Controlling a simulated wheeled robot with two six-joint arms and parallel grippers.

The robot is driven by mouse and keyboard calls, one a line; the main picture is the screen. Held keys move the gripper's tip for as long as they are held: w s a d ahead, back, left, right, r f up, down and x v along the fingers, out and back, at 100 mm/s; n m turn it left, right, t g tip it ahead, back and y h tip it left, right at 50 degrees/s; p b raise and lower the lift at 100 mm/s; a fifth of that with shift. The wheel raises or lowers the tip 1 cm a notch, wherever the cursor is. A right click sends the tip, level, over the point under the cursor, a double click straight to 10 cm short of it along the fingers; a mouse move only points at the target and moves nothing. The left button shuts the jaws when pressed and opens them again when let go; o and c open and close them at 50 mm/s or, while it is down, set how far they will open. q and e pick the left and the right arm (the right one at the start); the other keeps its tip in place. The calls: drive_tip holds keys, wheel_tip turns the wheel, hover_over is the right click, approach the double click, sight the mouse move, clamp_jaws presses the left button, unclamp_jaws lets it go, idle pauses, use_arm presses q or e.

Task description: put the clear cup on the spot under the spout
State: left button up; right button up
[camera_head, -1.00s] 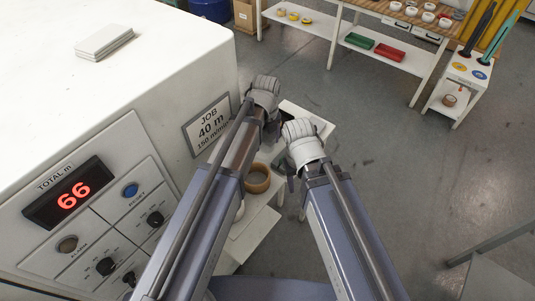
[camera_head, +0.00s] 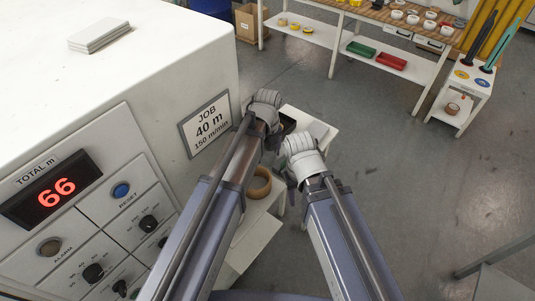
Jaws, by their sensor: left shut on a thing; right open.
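I see no clear cup and no spout in the head view. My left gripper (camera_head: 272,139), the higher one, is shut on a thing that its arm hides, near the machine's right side. My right gripper (camera_head: 291,178) is open beside and below it, and its fingers are mostly hidden by its wrist. A brown tape roll (camera_head: 265,190) lies on a white stand (camera_head: 256,220) below the grippers, partly behind my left arm.
A white machine (camera_head: 180,60) fills the left, with a red "66" display (camera_head: 55,192) and a "JOB 40 m" sign (camera_head: 207,124). A shelf bench with a green tray (camera_head: 358,47) and a red tray (camera_head: 391,62) stands at the back. Open floor (camera_head: 400,170) lies right.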

use_arm(q)
drive_tip(key=o, duration=1.2)
drive_tip(key=shift+f, duration=0.1)
